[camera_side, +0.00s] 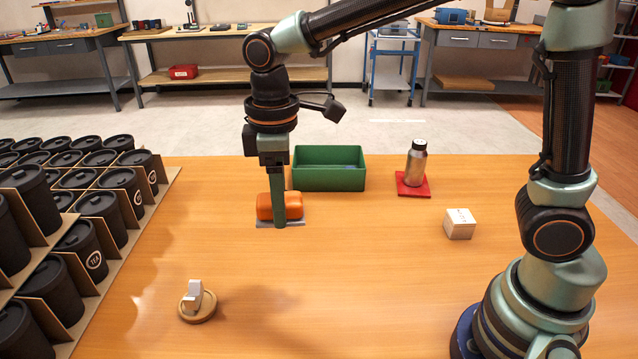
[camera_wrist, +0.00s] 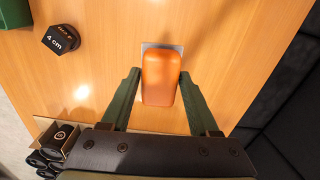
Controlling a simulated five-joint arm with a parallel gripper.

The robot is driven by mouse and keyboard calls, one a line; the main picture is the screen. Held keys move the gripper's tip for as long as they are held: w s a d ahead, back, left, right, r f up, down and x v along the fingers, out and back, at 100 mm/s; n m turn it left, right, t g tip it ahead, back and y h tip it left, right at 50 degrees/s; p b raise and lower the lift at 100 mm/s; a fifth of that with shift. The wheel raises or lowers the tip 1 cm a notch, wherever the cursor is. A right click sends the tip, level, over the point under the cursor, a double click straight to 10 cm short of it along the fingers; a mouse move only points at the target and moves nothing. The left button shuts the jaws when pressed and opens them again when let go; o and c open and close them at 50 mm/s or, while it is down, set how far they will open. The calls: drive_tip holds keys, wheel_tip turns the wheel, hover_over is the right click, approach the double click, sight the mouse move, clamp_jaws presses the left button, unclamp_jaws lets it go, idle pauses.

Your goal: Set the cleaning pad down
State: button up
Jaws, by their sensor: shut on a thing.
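The orange cleaning pad (camera_side: 287,206) is a rounded block at the grey plate (camera_side: 265,222) on the wooden table. My gripper (camera_side: 279,222) points straight down with a green finger in front of the pad. In the wrist view the pad (camera_wrist: 161,78) sits between the two green fingers of my gripper (camera_wrist: 159,78), which is shut on it. The grey plate (camera_wrist: 165,46) shows past the pad's far edge. The pad looks level and over the plate; I cannot tell whether its underside touches it.
A green bin (camera_side: 329,181) stands close behind the pad. A metal bottle (camera_side: 416,165) stands on a red mat (camera_side: 424,190). A white box (camera_side: 459,224) is at right. Black canisters (camera_side: 121,187) in cardboard dividers fill the left.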

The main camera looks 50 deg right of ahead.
sight(343, 260)
drive_tip(key=s+d+f+m, duration=0.2)
drive_tip(key=d+m, duration=0.7)
drive_tip(key=d, duration=0.6)
drive_tip(key=shift+s+d+m, duration=0.25)
drive_tip(key=shift+s+m, duration=0.05)
drive_tip(key=shift+m, duration=0.1)
drive_tip(key=f+n, duration=0.3)
drive_tip(key=f, duration=0.2)
drive_tip(key=f+n, duration=0.3)
drive_tip(key=f, duration=0.3)
drive_tip(key=w+a+f+n, duration=0.1)
drive_tip(key=f+n, duration=0.2)
drive_tip(key=f, duration=0.3)
drive_tip(key=shift+f, duration=0.2)
drive_tip(key=shift+f, duration=0.1)
